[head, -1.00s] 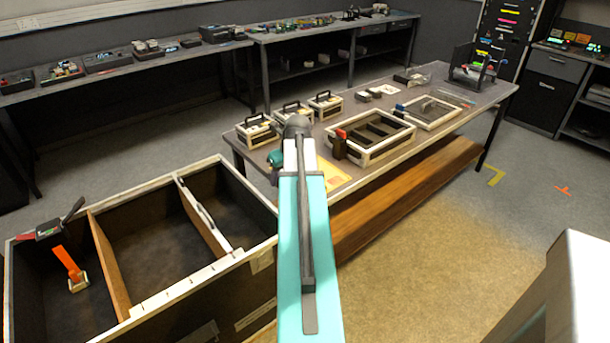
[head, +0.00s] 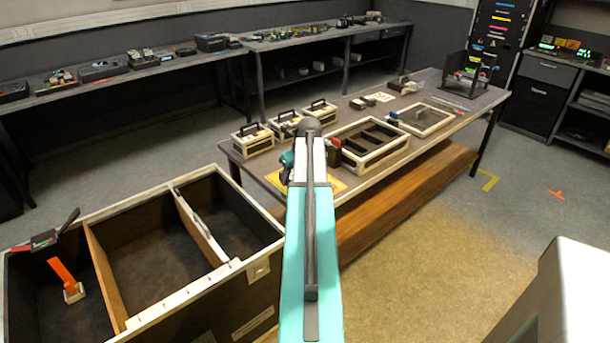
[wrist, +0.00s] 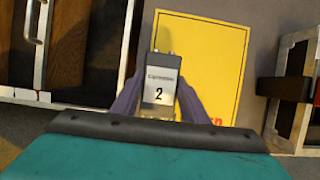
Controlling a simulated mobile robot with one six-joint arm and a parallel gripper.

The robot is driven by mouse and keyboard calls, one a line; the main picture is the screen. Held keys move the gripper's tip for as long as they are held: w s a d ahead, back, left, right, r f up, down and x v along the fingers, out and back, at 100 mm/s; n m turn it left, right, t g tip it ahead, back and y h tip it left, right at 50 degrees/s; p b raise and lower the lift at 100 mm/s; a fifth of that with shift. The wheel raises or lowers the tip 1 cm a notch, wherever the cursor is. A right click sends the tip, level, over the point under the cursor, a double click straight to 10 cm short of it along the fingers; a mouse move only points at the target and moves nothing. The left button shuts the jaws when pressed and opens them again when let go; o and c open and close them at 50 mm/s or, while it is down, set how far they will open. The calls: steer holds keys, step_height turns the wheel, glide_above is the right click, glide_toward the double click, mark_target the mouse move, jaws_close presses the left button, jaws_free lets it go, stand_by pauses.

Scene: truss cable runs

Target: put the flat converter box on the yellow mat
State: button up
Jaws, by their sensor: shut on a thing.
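The flat converter box (wrist: 160,70) is a small dark grey case with a white label reading "2", seen in the wrist view. My gripper (wrist: 158,97) is shut on it, one dark finger on each side. The yellow mat (wrist: 215,60) lies beneath the box in the wrist view; I cannot tell whether the box touches it. In the head view the mat (head: 334,186) shows at the near edge of the workbench, partly hidden by my arm. The box and fingertips are hidden there.
The workbench (head: 230,153) holds several handled cases (head: 252,139) left of my arm and a divided tray (head: 372,158) right of the mat. A large partitioned crate (head: 150,208) stands at front left. A wooden lower shelf (head: 400,205) runs under the bench.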

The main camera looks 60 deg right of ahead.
steer(key=d, duration=0.5)
steer(key=d+p, duration=0.1)
steer(key=d, duration=0.2)
steer(key=shift+s+d+f, duration=0.1)
steer(key=shift+s+f, duration=0.25)
steer(key=shift+s, duration=0.05)
steer(key=shift+f+p, duration=0.55)
steer(key=shift+f, duration=1.25)
steer(key=o, duration=1.3)
steer(key=shift+f, duration=0.1)
steer(key=shift+c, duration=0.2)
steer(key=b+v, duration=0.1)
steer(key=v, duration=1.1)
